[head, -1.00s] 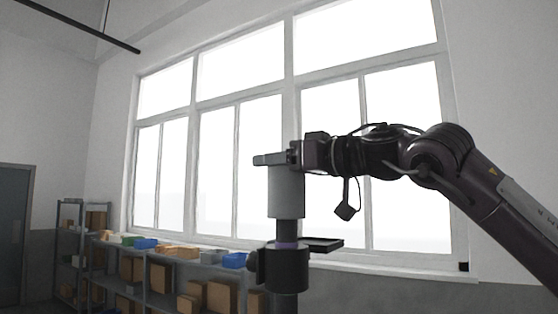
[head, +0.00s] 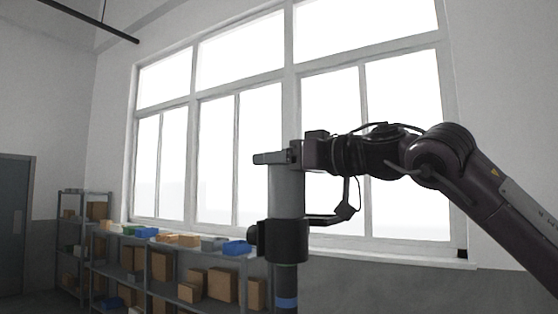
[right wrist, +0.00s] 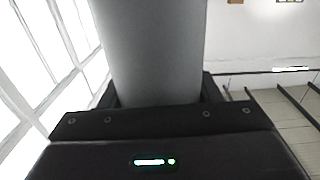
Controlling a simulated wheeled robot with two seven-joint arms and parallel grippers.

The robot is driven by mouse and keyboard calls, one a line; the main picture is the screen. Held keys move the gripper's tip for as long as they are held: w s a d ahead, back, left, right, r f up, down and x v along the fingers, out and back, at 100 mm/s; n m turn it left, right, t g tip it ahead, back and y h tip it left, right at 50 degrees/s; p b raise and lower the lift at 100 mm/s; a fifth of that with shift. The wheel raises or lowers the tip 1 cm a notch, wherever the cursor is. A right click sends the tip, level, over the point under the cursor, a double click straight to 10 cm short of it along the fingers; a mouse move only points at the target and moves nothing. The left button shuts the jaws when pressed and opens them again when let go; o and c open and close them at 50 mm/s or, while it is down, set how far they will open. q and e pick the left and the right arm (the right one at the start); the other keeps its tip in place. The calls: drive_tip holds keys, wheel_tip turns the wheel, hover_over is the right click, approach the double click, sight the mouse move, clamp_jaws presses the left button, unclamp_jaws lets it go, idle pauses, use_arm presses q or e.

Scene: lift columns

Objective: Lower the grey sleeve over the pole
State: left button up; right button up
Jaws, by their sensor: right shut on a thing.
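The grey sleeve (head: 286,195) is an upright cylinder in the middle of the head view. My right gripper (head: 272,158) is shut on its upper end, reaching in from the right. In the right wrist view the sleeve (right wrist: 152,50) fills the space in front of the black gripper body. The pole (head: 286,278) stands upright in line below the sleeve and carries a black collar (head: 285,241). The sleeve's lower edge meets the collar's top in the picture; I cannot tell whether they touch. My left gripper is not in view.
A dark knob (head: 252,235) sticks out at the collar's left. A blue band (head: 286,302) circles the pole below it. Shelves (head: 150,268) with boxes and bins stand behind at the left. Large windows (head: 240,65) fill the back wall. The air left of the sleeve is clear.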

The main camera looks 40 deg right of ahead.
drive_tip(key=o, duration=1.2)
drive_tip(key=shift+c, duration=0.2)
drive_tip(key=shift+s+d, duration=0.1)
drive_tip(key=shift+s, duration=0.2)
drive_tip(key=b+v, duration=0.3)
drive_tip(key=v, duration=0.4)
drive_tip(key=shift+s, duration=0.15)
